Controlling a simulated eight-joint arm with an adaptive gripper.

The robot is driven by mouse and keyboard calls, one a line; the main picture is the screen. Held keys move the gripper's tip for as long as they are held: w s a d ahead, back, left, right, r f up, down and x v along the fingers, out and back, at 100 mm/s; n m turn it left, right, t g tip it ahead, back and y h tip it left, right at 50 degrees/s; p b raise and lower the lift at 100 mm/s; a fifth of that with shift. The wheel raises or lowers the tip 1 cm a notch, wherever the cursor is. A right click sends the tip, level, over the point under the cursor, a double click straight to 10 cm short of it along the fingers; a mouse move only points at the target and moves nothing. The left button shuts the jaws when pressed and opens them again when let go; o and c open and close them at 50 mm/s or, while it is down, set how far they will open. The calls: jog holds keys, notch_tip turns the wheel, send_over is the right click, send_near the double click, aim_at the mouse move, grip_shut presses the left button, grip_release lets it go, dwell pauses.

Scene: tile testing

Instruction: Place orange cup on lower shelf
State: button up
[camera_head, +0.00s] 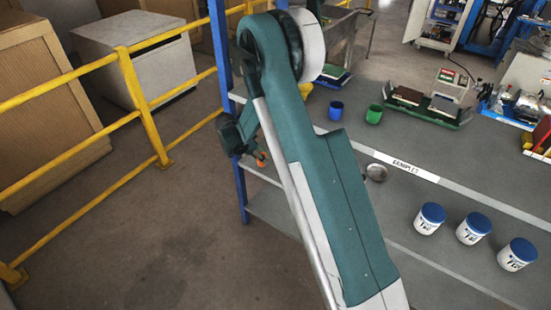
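A small orange patch (261,159), which looks like part of the orange cup, shows at the fingers of my gripper (254,152). It is just left of my arm, near the left end of the shelving. The rest of the cup is hidden or too small to make out. Whether the fingers are closed on it, and whether it touches the shelf, I cannot tell. The lower shelf (275,209) is grey and runs below the upper shelf (420,136), which has a "SAMPLES" label. My arm covers part of both shelves.
On the lower shelf stand a metal bowl (376,172) and three blue-lidded white jars (429,219). A blue cup (336,111), a green cup (374,114) and trays stand on the upper shelf. A blue post (242,190) and yellow railing (140,105) are at left.

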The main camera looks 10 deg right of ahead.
jog(key=w+d, duration=0.1)
jog(key=d, duration=0.1)
jog(key=w+d, duration=0.1)
jog(key=d, duration=0.1)
jog(key=w+d+b, duration=0.1)
jog(key=d, duration=0.2)
jog(key=shift+f, duration=0.1)
jog(key=shift+f+b, duration=0.65)
jog(key=shift+f, duration=1)
jog(key=shift+f, duration=0.15)
jog(key=o, duration=0.9)
